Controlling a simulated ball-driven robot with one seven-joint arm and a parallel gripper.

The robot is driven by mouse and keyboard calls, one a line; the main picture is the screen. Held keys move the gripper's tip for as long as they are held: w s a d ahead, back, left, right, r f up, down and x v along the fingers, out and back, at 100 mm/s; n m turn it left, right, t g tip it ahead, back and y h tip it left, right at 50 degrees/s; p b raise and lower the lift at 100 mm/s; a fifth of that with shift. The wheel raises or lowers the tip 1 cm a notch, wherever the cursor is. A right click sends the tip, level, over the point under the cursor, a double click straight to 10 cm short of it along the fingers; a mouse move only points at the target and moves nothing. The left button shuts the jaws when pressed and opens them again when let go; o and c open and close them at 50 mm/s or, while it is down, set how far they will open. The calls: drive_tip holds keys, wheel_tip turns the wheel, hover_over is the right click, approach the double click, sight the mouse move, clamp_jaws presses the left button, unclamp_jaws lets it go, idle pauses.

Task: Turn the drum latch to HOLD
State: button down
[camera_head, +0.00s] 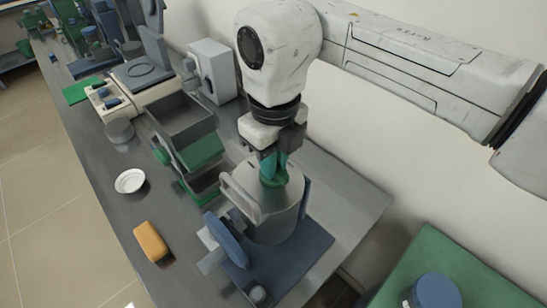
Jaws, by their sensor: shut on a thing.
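A grey metal drum (268,212) stands on a blue base plate (310,252) at the near end of the bench. A teal knob-like part (274,179), which looks like the latch, sits on top of the drum. My gripper (275,158) points down over the drum's top and is shut on this teal part. The fingers and the gripper body hide some of it. No HOLD marking can be read, so the latch's setting cannot be told.
A blue disc (226,240) stands at the drum's front left. A yellow-orange block (150,241) and a white dish (130,181) lie on the bench to the left. A grey-and-green open box (188,130) stands behind them. The wall is close on the right.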

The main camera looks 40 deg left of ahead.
idle(0.3)
drive_tip(key=c, duration=1.1)
unclamp_jaws()
wheel_tip(320, 180, up, 11)
drive_tip(key=b, duration=0.1)
drive_tip(key=shift+f, duration=0.15)
